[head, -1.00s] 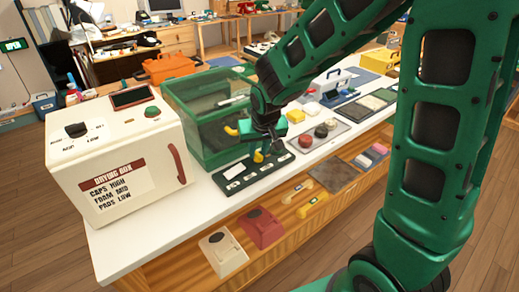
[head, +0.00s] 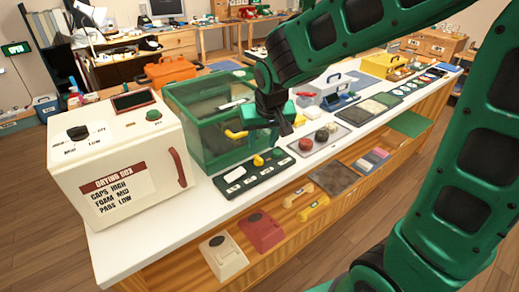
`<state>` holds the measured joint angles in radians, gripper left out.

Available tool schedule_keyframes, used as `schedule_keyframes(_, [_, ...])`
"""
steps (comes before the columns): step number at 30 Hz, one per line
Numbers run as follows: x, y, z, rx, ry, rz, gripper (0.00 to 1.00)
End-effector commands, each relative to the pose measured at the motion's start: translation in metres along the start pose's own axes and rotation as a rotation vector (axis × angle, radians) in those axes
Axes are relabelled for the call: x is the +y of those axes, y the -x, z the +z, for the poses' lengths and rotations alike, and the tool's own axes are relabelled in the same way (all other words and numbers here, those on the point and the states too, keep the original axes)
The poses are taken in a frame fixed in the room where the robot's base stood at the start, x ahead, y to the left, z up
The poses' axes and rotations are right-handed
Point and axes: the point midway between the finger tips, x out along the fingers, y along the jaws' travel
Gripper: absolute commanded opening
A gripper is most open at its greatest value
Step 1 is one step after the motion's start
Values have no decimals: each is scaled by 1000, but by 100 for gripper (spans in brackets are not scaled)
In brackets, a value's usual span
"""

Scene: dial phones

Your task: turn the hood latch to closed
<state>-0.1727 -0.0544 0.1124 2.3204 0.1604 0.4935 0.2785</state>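The hood (head: 200,150) is a green, see-through box on the white counter, right of the drying box. A yellow handle-like piece (head: 236,134) shows on its front right; it may be the hood latch, but I cannot read its setting. My gripper (head: 284,127) is just right of the hood's front corner, above the counter, apart from the yellow knob. Its fingers are small and dark, so I cannot tell whether they are open.
The cream drying box (head: 120,160) with a dial stands at the left end of the counter (head: 140,238). A grey tray (head: 318,145) with red and dark round pieces lies right of the panel. Phones and handsets lie on the lower wooden shelf (head: 290,235).

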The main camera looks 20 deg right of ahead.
Motion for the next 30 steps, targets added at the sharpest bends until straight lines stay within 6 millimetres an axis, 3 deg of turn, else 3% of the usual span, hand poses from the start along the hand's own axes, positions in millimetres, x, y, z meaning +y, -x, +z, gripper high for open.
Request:
schedule_keyframes(7, [0, 24, -1, 0, 0, 0, 39])
schedule_keyframes(23, [2, 26, 0, -2, -3, 2, 39])
schedule_keyframes(26, [17, 29, 5, -15, -21, 17, 39])
schedule_keyframes(30, [73, 42, 30, -68, -92, 67, 39])
